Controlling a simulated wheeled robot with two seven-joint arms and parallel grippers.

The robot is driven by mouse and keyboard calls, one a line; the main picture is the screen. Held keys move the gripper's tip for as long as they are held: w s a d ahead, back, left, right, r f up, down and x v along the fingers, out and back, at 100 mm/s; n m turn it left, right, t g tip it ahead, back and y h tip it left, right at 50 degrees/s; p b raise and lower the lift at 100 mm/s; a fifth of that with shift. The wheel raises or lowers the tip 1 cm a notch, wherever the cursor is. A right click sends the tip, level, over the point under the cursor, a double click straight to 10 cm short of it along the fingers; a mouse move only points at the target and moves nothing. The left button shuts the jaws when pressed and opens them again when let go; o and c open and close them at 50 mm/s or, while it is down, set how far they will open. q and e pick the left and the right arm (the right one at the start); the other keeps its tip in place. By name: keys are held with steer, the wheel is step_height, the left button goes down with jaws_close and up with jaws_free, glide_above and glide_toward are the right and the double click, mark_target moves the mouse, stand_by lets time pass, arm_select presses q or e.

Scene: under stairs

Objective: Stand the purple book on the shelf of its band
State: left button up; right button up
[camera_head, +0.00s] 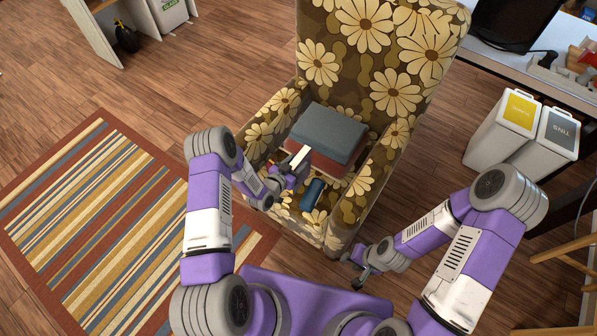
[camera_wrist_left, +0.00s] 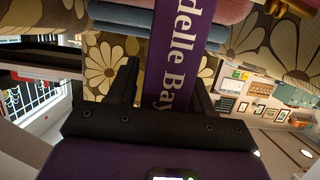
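In the head view my left gripper (camera_head: 291,176) is over the seat of the flowered armchair (camera_head: 345,215), beside a stack of folded cloths (camera_head: 328,133); the book is mostly hidden there by the gripper. My right gripper (camera_head: 356,270) is empty and appears open, low beside the chair's front right. No shelf band can be made out.
A dark blue roll (camera_head: 312,194) lies on the seat near my left gripper. The chair's arms and tall back enclose the seat. Two labelled bins (camera_head: 503,127) stand at the right. A striped rug (camera_head: 110,220) and open wooden floor lie left.

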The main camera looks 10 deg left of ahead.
arm_select(q)
jaws_close()
